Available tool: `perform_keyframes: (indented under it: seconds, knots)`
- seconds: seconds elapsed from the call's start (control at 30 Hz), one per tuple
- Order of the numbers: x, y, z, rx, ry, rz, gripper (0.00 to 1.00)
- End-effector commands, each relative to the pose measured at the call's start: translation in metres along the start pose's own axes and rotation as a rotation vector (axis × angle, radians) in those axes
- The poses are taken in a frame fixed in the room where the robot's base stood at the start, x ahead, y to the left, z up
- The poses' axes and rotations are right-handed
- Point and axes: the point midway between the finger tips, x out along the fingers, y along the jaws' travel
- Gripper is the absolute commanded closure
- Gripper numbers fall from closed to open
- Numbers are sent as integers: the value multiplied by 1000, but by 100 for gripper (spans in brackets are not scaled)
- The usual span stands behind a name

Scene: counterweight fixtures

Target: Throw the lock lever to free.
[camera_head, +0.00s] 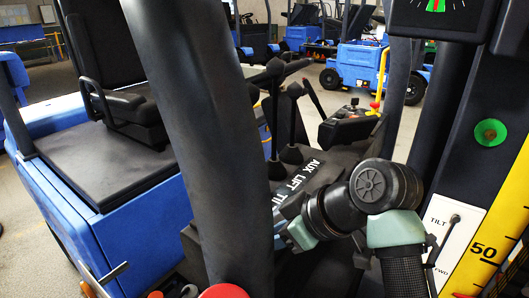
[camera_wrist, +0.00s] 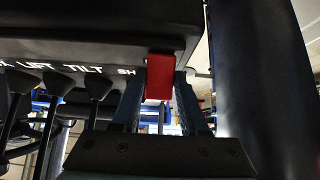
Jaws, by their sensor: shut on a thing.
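In the wrist view my gripper (camera_wrist: 160,88) has its two fingers on either side of a red block-shaped handle (camera_wrist: 160,72), shut on it. The handle sits at the edge of a dark console (camera_wrist: 110,47), beside the end of a row of white labels reading LIFT, TILT and a cut-off SH. No label naming it as the lock lever is readable. In the head view my arm reaches in from the lower right, and the fingertips and the red handle are hidden behind the thick dark post (camera_head: 190,120).
Black levers (camera_head: 290,120) with dark knobs stand on the console behind the post; they show at left in the wrist view (camera_wrist: 55,85). A yellow scale (camera_head: 490,245) and a TILT plate (camera_head: 437,225) are at right. A seat (camera_head: 115,75) is at left.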

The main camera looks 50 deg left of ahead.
Motion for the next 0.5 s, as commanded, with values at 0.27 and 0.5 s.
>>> perform_keyframes:
  seconds: [0.27, 0.5]
  knots:
    - [-1, 0, 11, 3, 248, 2, 100]
    - [-4, 0, 15, 1, 402, 0, 100]
